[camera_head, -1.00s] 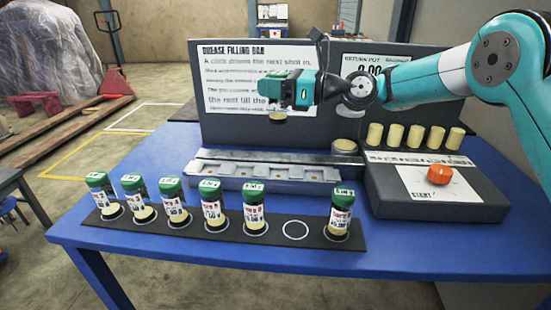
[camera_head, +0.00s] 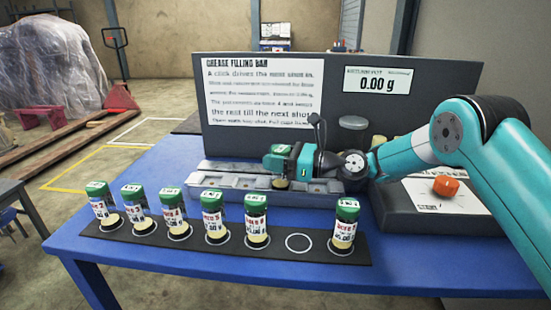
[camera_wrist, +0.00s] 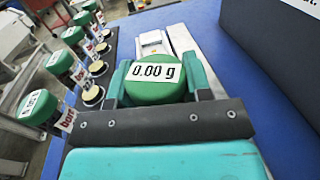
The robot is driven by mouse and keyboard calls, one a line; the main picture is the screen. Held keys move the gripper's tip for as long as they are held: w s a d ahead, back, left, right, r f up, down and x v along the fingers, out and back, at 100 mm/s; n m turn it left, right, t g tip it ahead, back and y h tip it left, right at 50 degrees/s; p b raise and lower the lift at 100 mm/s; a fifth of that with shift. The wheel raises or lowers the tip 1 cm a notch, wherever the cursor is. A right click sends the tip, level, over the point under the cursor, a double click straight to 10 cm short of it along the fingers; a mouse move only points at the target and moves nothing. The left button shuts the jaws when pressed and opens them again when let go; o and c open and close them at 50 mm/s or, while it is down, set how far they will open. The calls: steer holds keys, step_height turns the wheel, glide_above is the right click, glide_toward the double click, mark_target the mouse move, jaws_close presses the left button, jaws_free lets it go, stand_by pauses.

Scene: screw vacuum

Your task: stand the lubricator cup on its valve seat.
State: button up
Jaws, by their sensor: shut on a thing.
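My gripper (camera_head: 284,166) is shut on a lubricator cup with a green lid (camera_head: 277,161). It holds the cup upright at the grey metal filling rail (camera_head: 207,182), toward its right part. The cup's pale lower end (camera_head: 280,184) shows below the jaws. I cannot tell whether it touches a valve seat. In the wrist view the lid (camera_wrist: 155,88) reads 0.00 g, with a jaw on each side. The rail's pale seats (camera_head: 228,182) show left of the cup; the seat under it is hidden.
Several green-lidded cups stand on a black rack (camera_head: 276,256) at the front, with one empty white ring (camera_head: 298,242). A dark panel (camera_head: 420,120) stands behind, its display reading 0.00 g. A control box with an orange knob (camera_head: 446,186) is at right, partly behind my arm.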

steer(key=o, duration=1)
steer(key=shift+f, duration=0.1)
steer(key=shift+c, duration=0.2)
